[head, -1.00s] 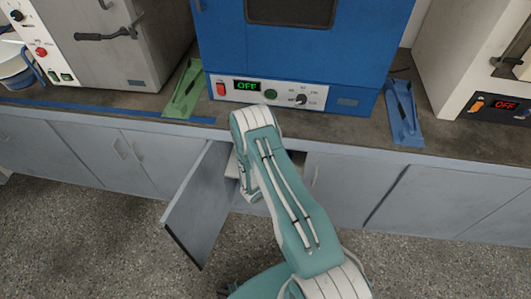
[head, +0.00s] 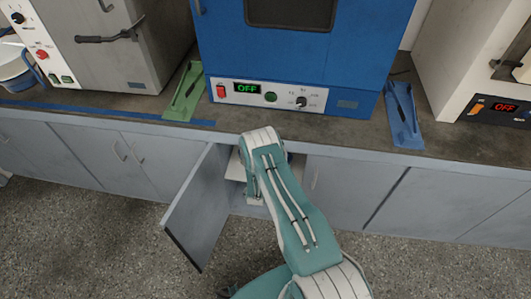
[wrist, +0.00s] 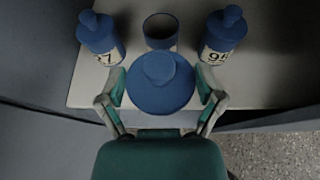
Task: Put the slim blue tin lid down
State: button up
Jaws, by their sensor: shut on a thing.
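The slim blue tin lid (wrist: 160,92) is a round blue piece with a raised middle, seen from above in the wrist view. My gripper (wrist: 160,86) is shut on it, one finger on each side. Just beyond it, an open-topped blue tin (wrist: 160,31) stands on a pale shelf (wrist: 88,88). The held lid hides the shelf below it, and I cannot tell whether it touches anything underneath. In the head view my arm reaches into the open cabinet, and the lid and fingers are hidden there.
Two lidded blue tins with numbered labels stand at left (wrist: 100,36) and right (wrist: 223,36) of the open tin. The open cabinet door (head: 197,210) stands left of my arm. A blue oven (head: 300,60) sits on the counter above.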

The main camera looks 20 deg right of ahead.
jog(key=shift+r+x, duration=0.15)
jog(key=shift+x, duration=1.85)
jog(key=shift+r+x, duration=0.2)
jog(key=shift+x, duration=1.85)
jog(key=shift+r+x, duration=0.15)
jog(key=shift+x, duration=1.85)
jog(key=shift+w+d+f, duration=0.15)
jog(key=shift+w+f, duration=0.05)
jog(key=shift+f, duration=0.1)
jog(key=o, duration=0.7)
jog(key=shift+o, duration=0.2)
